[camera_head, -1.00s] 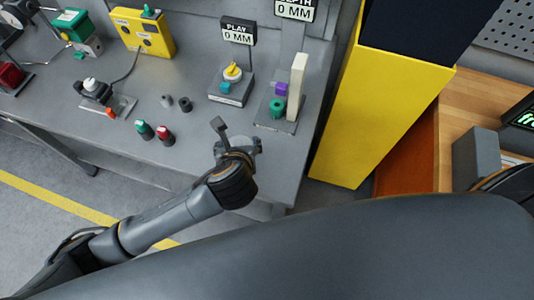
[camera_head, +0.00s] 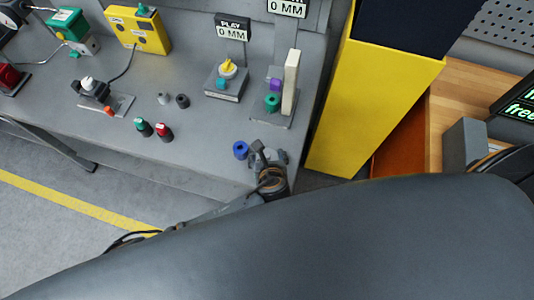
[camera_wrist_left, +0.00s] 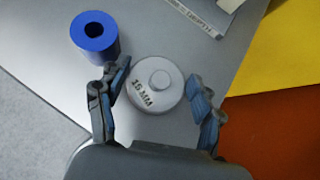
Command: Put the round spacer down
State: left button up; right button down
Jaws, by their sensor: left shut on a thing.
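The round spacer is a pale grey disc (camera_wrist_left: 157,86) with a small central knob and "15 MM" on its top, seen in the left wrist view. My left gripper (camera_wrist_left: 161,88) is shut on it, with a finger on either side. In the head view my left gripper (camera_head: 266,157) is over the bench's front right corner. There the spacer is not clearly made out. I cannot tell whether its underside touches the bench.
A blue hollow cylinder (camera_wrist_left: 96,36) stands just left of my left gripper; it also shows in the head view (camera_head: 240,150). A fixture with a green ring (camera_head: 272,102) and an upright pale bar (camera_head: 291,82) stands behind. A yellow cabinet (camera_head: 375,100) is right. Bare grey bench (camera_head: 205,125) lies left.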

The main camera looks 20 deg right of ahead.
pick_arm(q)
jog(key=o, duration=1)
jog(key=b+v, duration=0.1)
jog(key=v, duration=1.1)
